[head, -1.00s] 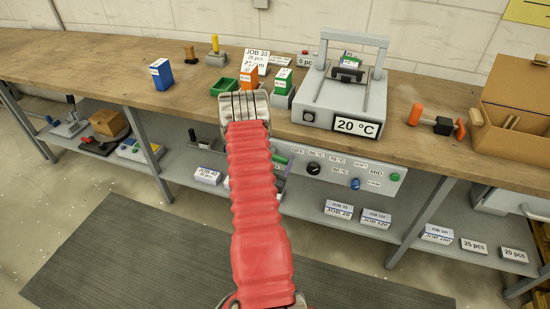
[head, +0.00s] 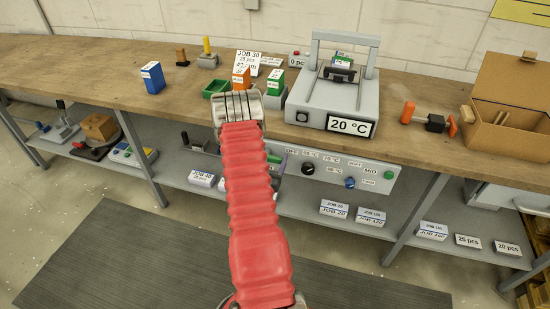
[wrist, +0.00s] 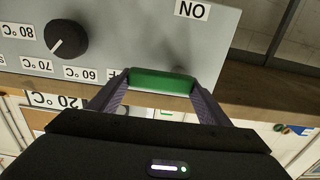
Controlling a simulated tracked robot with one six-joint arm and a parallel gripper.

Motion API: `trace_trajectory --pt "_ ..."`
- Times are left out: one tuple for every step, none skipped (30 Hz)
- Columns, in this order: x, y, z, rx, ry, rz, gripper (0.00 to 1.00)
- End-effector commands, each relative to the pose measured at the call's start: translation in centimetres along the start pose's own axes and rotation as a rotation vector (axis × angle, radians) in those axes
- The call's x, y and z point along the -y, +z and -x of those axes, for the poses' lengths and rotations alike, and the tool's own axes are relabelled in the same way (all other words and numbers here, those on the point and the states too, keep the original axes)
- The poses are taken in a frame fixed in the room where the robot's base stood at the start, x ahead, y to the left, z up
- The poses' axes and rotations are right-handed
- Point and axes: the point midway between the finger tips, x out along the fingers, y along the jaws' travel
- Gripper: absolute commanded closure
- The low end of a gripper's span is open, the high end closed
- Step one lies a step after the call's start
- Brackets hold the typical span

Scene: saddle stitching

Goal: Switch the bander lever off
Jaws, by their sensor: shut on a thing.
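The grey control panel (head: 345,172) hangs under the bench's front edge. It also shows upside down in the wrist view (wrist: 130,25). A green lever handle (wrist: 160,82) sits between my gripper's fingertips (wrist: 160,88), near the panel edge by the bench. My gripper is shut on it. An ON label (wrist: 192,9) is at the top of the wrist view, apart from the handle. A label beside the left finger is partly hidden. In the head view my red arm hides most of the gripper, and only a bit of green (head: 274,158) shows.
A black dial (wrist: 66,38) with temperature labels is left of the handle in the wrist view. The grey bander (head: 345,95) with a 20 °C display stands on the bench (head: 90,70) above. A lower shelf (head: 285,208) holds labelled packs.

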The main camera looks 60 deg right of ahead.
Motion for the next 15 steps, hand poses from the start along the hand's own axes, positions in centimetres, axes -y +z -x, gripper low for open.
trace_trajectory --pt "0.34 -0.07 0.07 -0.002 -0.007 0.006 0.69" --pt "0.37 -0.07 0.07 -0.002 -0.007 0.006 0.69" --pt "0.40 -0.07 0.07 -0.002 -0.008 0.006 0.69" --pt "0.43 -0.07 0.07 -0.002 -0.008 0.006 0.69" --pt "0.45 -0.08 0.07 -0.002 -0.008 0.006 0.69" --pt "0.48 -0.08 0.08 -0.002 -0.009 0.007 0.69" --pt "0.50 -0.08 0.08 -0.002 -0.009 0.007 0.69" --pt "0.51 -0.08 0.08 -0.002 -0.009 0.007 0.27" --pt "0.53 -0.09 0.08 -0.002 -0.010 0.006 0.25" --pt "0.53 -0.09 0.08 -0.002 -0.009 0.006 0.22" --pt "0.52 -0.09 0.08 -0.002 -0.009 0.006 0.20" --pt "0.50 -0.08 0.07 -0.002 -0.009 0.005 0.18" --pt "0.49 -0.07 0.07 -0.002 -0.008 0.005 0.16" --pt "0.48 -0.07 0.07 -0.002 -0.008 0.005 0.13" --pt "0.46 -0.06 0.07 -0.001 -0.007 0.005 0.11"
